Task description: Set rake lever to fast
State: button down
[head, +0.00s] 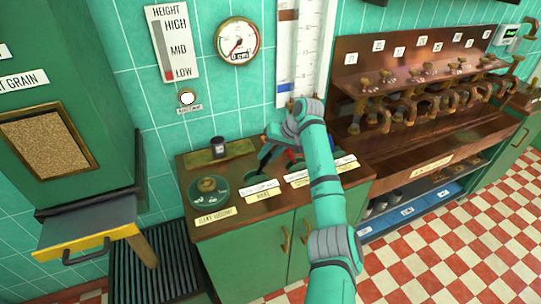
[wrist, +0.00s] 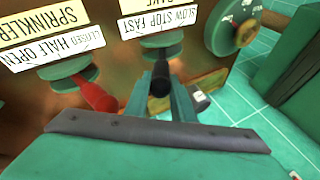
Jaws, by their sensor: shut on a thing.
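The rake lever has a black handle (wrist: 160,78) on a round green base (wrist: 162,44). It stands beside a plate (wrist: 160,22) marked SLOW, STOP and FAST, seen upside down in the wrist view. My gripper (wrist: 160,98) is shut on the black handle, one finger on each side. I cannot tell which mark the lever lines up with. In the head view, my gripper (head: 274,143) is over the back of the green cabinet, and my arm hides part of the levers.
A red sprinkler lever (wrist: 98,96) stands close beside my gripper. The tiled wall (head: 235,100) is close behind.

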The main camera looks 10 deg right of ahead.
jog(key=c, duration=1.5)
grip_release()
jog(key=shift+d, duration=0.1)
jog(key=v, duration=1)
jog(key=shift+s+d+r, duration=0.1)
jog(key=shift+r, duration=0.25)
